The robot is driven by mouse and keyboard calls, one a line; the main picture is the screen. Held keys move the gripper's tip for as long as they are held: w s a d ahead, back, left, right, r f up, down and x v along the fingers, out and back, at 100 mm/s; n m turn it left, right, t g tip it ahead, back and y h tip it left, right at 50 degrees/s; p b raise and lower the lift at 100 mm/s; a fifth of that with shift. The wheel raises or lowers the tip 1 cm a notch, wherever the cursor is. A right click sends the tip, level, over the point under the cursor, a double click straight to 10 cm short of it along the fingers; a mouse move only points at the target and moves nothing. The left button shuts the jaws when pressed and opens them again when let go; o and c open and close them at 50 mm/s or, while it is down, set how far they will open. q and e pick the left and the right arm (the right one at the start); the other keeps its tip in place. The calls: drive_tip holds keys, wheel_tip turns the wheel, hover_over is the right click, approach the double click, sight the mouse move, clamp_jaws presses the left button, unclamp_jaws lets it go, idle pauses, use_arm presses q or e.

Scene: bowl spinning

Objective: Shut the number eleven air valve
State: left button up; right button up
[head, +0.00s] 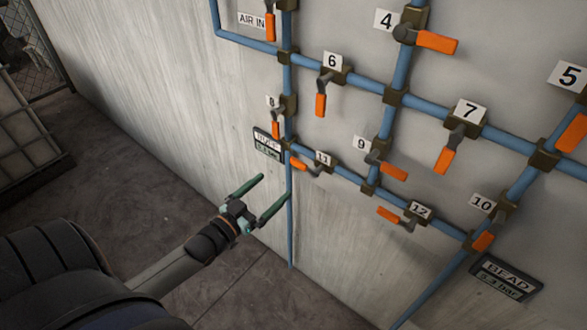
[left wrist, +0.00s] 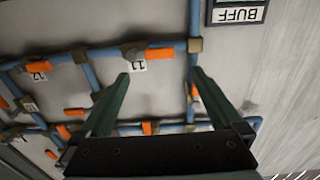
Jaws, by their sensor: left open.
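The number eleven valve (head: 317,168) sits on the lower blue pipe, below its white 11 label (head: 323,158). Its orange handle (head: 298,163) points left, roughly along the pipe. In the left wrist view the picture is turned over; the orange handle (left wrist: 160,54) lies along the pipe beside the upside-down 11 label (left wrist: 137,66). My left gripper (head: 275,188) is open and empty, below and left of the handle. In the left wrist view its green fingers (left wrist: 160,74) stand wide apart, with the handle beyond and between the tips. My right gripper is not in view.
Valve 9 (head: 393,172) and valve 12 (head: 388,215) lie to the right. A vertical blue pipe (head: 290,235) runs down beside my gripper.

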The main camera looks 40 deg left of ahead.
sight(297, 166)
use_arm(q)
drive_tip(key=w, duration=0.9)
drive_tip(key=shift+w+d, duration=0.2)
drive_tip(key=shift+d, duration=0.2)
drive_tip(key=shift+c, duration=0.2)
clamp_jaws()
